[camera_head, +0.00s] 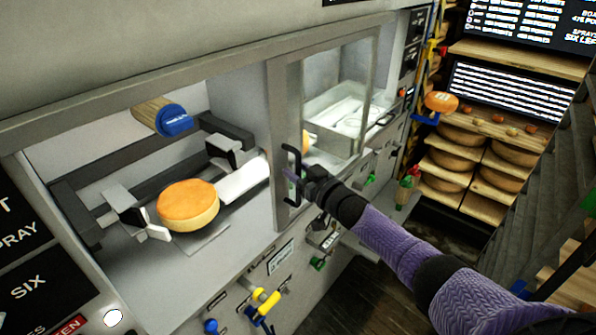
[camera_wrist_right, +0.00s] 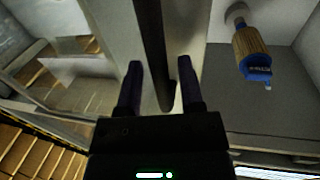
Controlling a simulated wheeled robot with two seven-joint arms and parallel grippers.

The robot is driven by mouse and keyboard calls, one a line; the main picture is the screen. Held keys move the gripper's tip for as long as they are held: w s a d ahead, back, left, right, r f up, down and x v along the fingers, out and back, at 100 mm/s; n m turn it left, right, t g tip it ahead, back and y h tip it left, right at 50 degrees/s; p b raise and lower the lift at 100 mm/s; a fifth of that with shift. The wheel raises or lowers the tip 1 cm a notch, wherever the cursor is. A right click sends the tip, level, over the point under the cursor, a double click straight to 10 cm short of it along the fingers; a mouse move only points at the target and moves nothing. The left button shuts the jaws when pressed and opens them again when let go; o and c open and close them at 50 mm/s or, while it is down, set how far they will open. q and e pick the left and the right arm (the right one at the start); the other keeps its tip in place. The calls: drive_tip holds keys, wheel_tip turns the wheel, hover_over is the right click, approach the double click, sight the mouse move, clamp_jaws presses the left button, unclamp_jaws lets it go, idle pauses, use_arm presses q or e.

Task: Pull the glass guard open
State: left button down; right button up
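The glass guard (camera_head: 340,95) is a clear pane in a grey frame over the right bay of the machine. A black bar handle (camera_head: 287,160) stands upright at its left edge. My right gripper (camera_head: 294,178) reaches in from the right at the handle's lower part. In the right wrist view, the dark handle (camera_wrist_right: 152,45) runs down between the two fingers of the gripper (camera_wrist_right: 160,82). Gaps show on both sides, so the fingers are apart and appear not to grip it. My left gripper is not in view.
In the left bay, an orange cheese wheel (camera_head: 188,205) sits between clamps, with a blue-capped wooden cylinder (camera_head: 162,116) above. A yellow-handled valve (camera_head: 265,298) and other controls line the machine's front. Shelves of cheese wheels (camera_head: 445,160) stand at the right.

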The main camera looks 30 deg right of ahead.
drive_tip(key=s+d+p, duration=0.1)
drive_tip(key=s+p, duration=0.1)
drive_tip(key=s, duration=0.8)
drive_tip(key=shift+d+p, duration=0.25)
drive_tip(key=shift+p, duration=0.05)
